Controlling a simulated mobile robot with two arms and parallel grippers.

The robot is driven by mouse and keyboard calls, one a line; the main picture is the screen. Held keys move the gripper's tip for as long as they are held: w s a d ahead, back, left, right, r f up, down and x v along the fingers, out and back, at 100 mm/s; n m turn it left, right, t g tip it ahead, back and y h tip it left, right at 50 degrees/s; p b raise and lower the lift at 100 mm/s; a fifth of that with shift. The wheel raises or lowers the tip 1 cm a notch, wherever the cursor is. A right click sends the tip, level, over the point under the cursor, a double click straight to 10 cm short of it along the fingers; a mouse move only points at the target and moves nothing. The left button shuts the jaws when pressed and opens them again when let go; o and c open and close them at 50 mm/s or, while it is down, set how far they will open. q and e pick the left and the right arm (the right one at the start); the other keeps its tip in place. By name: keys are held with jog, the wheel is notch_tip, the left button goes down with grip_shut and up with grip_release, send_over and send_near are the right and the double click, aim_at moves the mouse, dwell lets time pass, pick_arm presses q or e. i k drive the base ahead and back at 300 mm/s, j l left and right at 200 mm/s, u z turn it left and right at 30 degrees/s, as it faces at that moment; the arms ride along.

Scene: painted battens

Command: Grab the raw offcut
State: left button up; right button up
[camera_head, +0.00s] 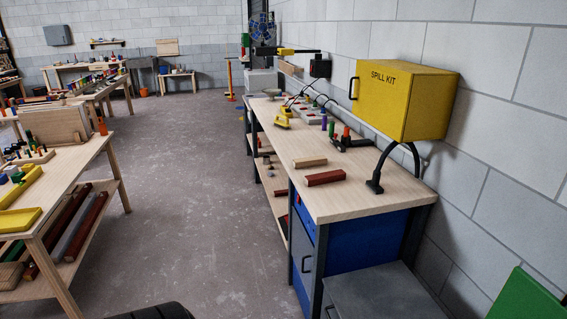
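Nothing covers the offcut. Neither of my grippers shows in the head view.
A yellow spill kit box (405,100) is on the wall above the bench's right side. A black curved tube with a flat foot (376,186) stands right of the blocks. A yellow tool (282,117) lies farther back. Another table (90,150) stands left; grey floor (190,200) between is clear.

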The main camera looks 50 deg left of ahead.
aim_at(314, 161)
jog(key=u, duration=1.55)
jog(key=i+j+z, duration=0.1)
jog(key=z, duration=0.3)
jog(key=i+j+z, duration=0.15)
jog(key=z, duration=0.2)
jog(key=i+j+z, duration=0.1)
jog(key=z, duration=0.3)
jog(key=j+z, duration=0.35)
jog(key=i+l, duration=0.05)
